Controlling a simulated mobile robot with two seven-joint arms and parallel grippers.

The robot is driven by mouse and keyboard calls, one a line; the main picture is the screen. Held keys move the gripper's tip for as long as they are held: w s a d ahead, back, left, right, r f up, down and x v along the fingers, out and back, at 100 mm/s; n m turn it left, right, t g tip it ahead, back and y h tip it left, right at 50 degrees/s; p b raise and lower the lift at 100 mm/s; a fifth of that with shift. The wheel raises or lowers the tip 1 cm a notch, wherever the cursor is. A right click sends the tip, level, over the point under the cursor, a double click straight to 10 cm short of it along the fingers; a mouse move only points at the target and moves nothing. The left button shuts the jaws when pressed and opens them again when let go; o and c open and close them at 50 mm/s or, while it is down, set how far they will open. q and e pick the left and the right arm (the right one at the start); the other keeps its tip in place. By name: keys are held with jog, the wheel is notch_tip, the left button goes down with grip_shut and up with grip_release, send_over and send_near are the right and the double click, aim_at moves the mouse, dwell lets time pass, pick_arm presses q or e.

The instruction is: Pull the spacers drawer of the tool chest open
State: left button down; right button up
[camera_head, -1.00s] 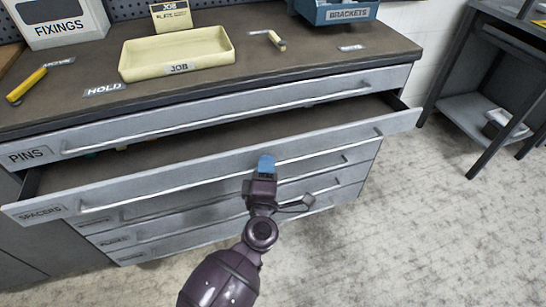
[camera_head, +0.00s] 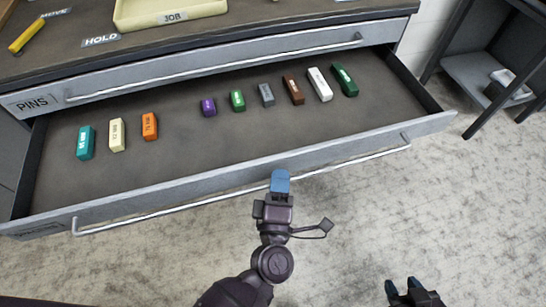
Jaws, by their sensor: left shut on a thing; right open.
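The spacers drawer (camera_head: 330,158) of the tool chest stands far out, its floor showing. Its long bar handle (camera_head: 160,212) runs along the front, and its label (camera_head: 42,230) at the left end is hard to read now. My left gripper (camera_head: 280,182), with blue fingertips, is shut on the handle near its middle. My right gripper (camera_head: 406,287) is open and empty over the floor at the bottom edge, apart from the drawer.
Several coloured blocks lie in the drawer, among them a teal one (camera_head: 86,142) and a white one (camera_head: 319,84). The pins drawer (camera_head: 210,66) above is shut. A yellow job tray (camera_head: 130,12) sits on top.

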pick_arm(q)
jog(key=shift+s+d+f, duration=0.1)
jog(key=shift+s+d, duration=0.15)
jog(key=shift+s, duration=0.4)
jog(key=shift+s+d, duration=0.2)
jog(key=shift+s, duration=0.4)
jog(key=c, duration=1.2)
grip_release()
jog(key=v, duration=0.7)
jog(key=shift+s, duration=0.2)
